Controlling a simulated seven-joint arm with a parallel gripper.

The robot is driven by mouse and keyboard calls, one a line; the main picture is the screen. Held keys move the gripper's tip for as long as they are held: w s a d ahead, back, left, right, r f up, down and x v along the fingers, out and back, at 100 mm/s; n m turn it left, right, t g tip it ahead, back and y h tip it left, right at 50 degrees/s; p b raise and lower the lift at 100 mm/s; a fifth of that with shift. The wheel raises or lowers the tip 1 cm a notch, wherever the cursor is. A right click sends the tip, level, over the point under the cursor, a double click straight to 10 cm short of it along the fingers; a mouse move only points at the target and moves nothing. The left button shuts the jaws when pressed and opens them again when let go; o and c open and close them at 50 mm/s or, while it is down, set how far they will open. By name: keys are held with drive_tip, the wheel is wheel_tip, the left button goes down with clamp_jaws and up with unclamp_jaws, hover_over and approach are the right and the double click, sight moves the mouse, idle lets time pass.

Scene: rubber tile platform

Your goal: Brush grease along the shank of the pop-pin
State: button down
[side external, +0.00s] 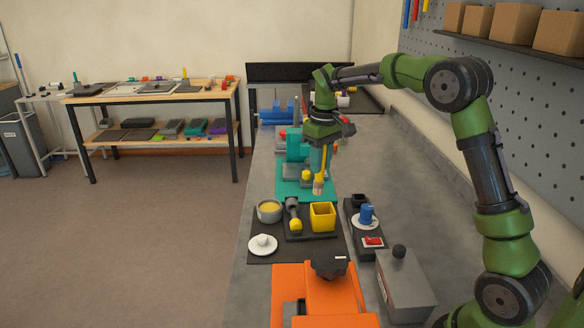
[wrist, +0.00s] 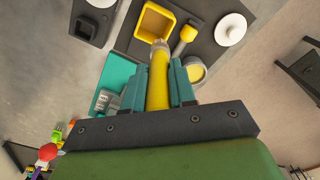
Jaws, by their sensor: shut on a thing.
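My gripper (side external: 318,168) is shut on a yellow-handled brush (side external: 319,184) and holds it tip down above the teal mat, just behind the black tray. In the wrist view the brush (wrist: 158,85) sits between the teal fingers of my gripper (wrist: 160,72). What looks like the pop-pin (side external: 293,212), a dark piece with a yellow knob, lies on the tray; it also shows in the wrist view (wrist: 186,36). The grease bowl (side external: 269,210), grey with yellow contents, is left of it and shows in the wrist view (wrist: 195,70). The brush touches neither.
A yellow square box (side external: 323,216) stands right of the pin on the black tray (side external: 285,253). A white dish (side external: 262,245) is at its front left. A teal fixture (side external: 297,147) stands behind. A dark tray with a blue item (side external: 366,214) and a grey box (side external: 405,285) are right.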

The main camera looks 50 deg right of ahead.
drive_tip(key=w+a+f+t+y, duration=0.1)
drive_tip(key=w+a+t, duration=0.3)
drive_tip(key=w, duration=0.6)
wheel_tip(320, 180, down, 6)
drive_tip(key=a, duration=0.1)
drive_tip(key=shift+w+g, duration=0.15)
drive_tip(key=shift+g, duration=0.15)
drive_tip(key=shift+f, duration=0.65)
idle(1.1)
wheel_tip(320, 180, up, 7)
idle(0.9)
idle(0.4)
